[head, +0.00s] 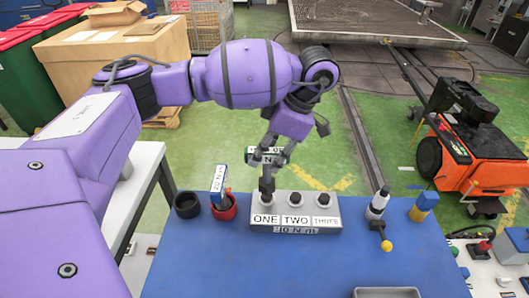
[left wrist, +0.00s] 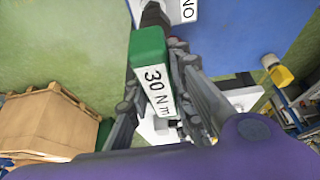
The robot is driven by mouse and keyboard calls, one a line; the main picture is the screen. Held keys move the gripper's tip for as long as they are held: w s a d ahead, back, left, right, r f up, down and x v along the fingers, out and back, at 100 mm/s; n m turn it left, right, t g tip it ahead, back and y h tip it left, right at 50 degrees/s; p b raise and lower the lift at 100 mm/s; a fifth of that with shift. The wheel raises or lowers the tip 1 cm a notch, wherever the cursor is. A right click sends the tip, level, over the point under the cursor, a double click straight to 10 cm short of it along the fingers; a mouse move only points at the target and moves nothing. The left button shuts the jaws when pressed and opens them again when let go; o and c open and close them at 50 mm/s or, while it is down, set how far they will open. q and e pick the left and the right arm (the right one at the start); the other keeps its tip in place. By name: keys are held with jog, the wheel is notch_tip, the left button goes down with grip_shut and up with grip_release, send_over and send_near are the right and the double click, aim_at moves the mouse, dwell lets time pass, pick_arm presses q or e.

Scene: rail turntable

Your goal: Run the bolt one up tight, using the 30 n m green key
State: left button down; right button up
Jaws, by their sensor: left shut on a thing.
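My left gripper (head: 268,153) is shut on the green key (head: 276,159), which stands upright. The key's label reads 30 N m in the left wrist view (left wrist: 148,62). Its dark lower end (head: 266,185) comes down at the place of bolt one, on the grey block (head: 332,222) labelled ONE, TWO, THREE. Bolt one is hidden by the key's end; I cannot tell whether the key is fully seated. Bolt two (head: 295,198) and bolt three (head: 323,200) show dark heads. A plate on the block's front seems to read 30 N m. My right gripper is not in view.
Left of the block, a blue 20 N m key (head: 219,179) stands in a red holder (head: 224,210) beside an empty black holder (head: 187,205).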

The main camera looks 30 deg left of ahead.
aim_at(267, 167)
pick_arm(q)
jog(key=n, duration=0.2)
jog(key=shift+r+n+g+h+p, duration=0.3)
jog(key=shift+n+g+p, duration=0.05)
jog(key=shift+n+g, duration=0.05)
jog(key=shift+n+g+h+p, duration=0.35)
jog(key=shift+n+g+h, duration=0.05)
jog(key=shift+n, duration=0.8)
jog(key=shift+f+n+h, duration=0.15)
jog(key=shift+n+h, duration=0.15)
jog(key=shift+n, duration=0.6)
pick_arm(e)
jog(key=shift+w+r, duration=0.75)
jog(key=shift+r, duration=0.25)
pick_arm(q)
jog(key=shift+f, duration=0.15)
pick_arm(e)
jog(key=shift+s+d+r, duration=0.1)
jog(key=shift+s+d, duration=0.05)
pick_arm(q)
jog(key=shift+f, duration=2.1)
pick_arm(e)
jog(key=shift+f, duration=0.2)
pick_arm(q)
jog(key=shift+m+b, duration=0.35)
jog(key=shift+m, duration=0.35)
